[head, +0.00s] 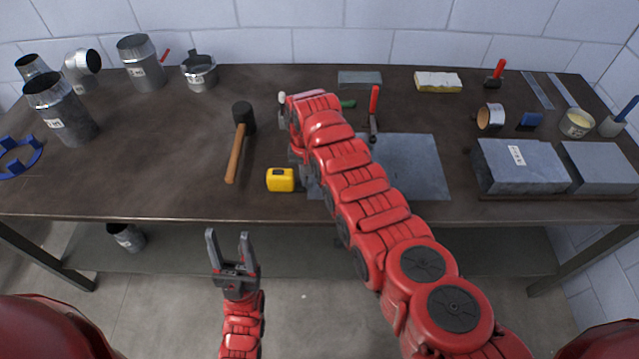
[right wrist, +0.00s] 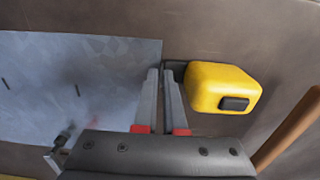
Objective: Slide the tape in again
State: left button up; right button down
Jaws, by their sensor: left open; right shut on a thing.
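The yellow tape measure (head: 280,180) lies on the table near its front edge, just left of the flat metal sheet (head: 415,165). In the right wrist view, the tape measure's yellow case (right wrist: 222,88) is right of my right gripper (right wrist: 164,72). A dark piece at the case's near side meets the fingertips. My right gripper is shut on this tape end; the thin grip itself is hard to see. The arm hides the fingertips in the head view. My left gripper (head: 230,238) is open and empty, in front of the table edge.
A mallet (head: 237,145) lies left of the tape measure. Metal duct pieces (head: 60,108) stand at the left. Grey blocks (head: 520,168) sit at the right.

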jog(key=shift+a+r, duration=0.1)
jog(key=shift+a, duration=0.15)
jog(key=c, duration=1)
grip_release()
jog(key=shift+r+b, duration=1.45)
jog(key=shift+r, duration=7.2)
